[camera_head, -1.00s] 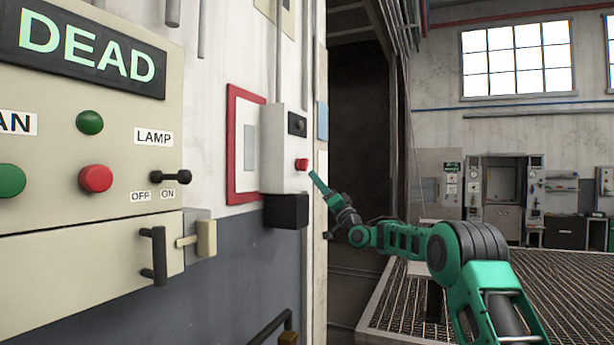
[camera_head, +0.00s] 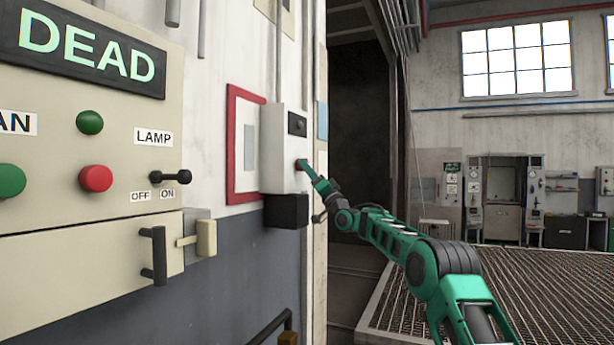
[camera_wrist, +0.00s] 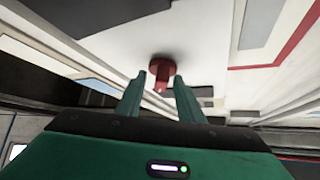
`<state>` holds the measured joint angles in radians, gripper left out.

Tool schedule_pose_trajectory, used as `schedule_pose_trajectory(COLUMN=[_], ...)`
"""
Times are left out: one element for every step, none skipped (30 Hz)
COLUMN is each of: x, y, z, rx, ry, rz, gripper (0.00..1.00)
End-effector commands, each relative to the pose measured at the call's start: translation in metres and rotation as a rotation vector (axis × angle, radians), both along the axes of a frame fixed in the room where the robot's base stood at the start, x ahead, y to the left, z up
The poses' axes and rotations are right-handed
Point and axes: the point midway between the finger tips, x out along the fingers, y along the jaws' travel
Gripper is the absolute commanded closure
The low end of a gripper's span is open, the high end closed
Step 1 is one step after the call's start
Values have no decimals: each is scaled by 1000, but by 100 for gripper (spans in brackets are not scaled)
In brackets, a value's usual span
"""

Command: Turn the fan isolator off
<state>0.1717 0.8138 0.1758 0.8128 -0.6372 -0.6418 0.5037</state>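A pale box (camera_head: 281,150) on the wall carries a red knob (camera_head: 297,166), now mostly hidden by my gripper (camera_head: 303,163) in the head view. No label is readable on this box. In the wrist view the red knob (camera_wrist: 162,70) shows just ahead of my fingertips, with its narrow grip lying between them. My gripper (camera_wrist: 161,82) is open, one finger on each side of that grip. I cannot tell whether either finger touches it.
A panel (camera_head: 60,200) at the left has a "DEAD" sign, green and red buttons and a LAMP switch (camera_head: 170,177). A black block (camera_head: 286,211) sits under the box. A red-framed board (camera_head: 232,150) hangs beside it. A grated platform (camera_head: 480,290) lies right.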

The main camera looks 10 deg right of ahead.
Motion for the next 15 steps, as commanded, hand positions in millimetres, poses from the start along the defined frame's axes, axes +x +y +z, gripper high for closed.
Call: schedule_pose_trajectory(x=[0, 0, 0, 0, 0, 0, 0, 0, 0, 0, 1, 1, 2, 2, 3], y=[0, 0, 0, 0, 0, 0, 0, 0, -1, -1, -1, -2, -2, -3, -3], z=[0, 0, 0, 0, 0, 0, 0, 0, 0, -1, -1, -1, -1, -1, -1], rx=[0, 0, 0, 0, -1, -1, -1, -1, -1, -1, -2, -4, -7, -11, -18], ry=[0, 0, 0, 0, 0, 0, 0, 0, 0, 0, -1, -4, -8, -15, -25], rz=[0, 0, 0, 0, -1, -1, -1, -1, -1, -2, -2, -3, -4, -4, -4], gripper=[66, 73, 82, 90, 97, 100, 100, 100, 100, 100, 100, 100, 100, 100, 100])
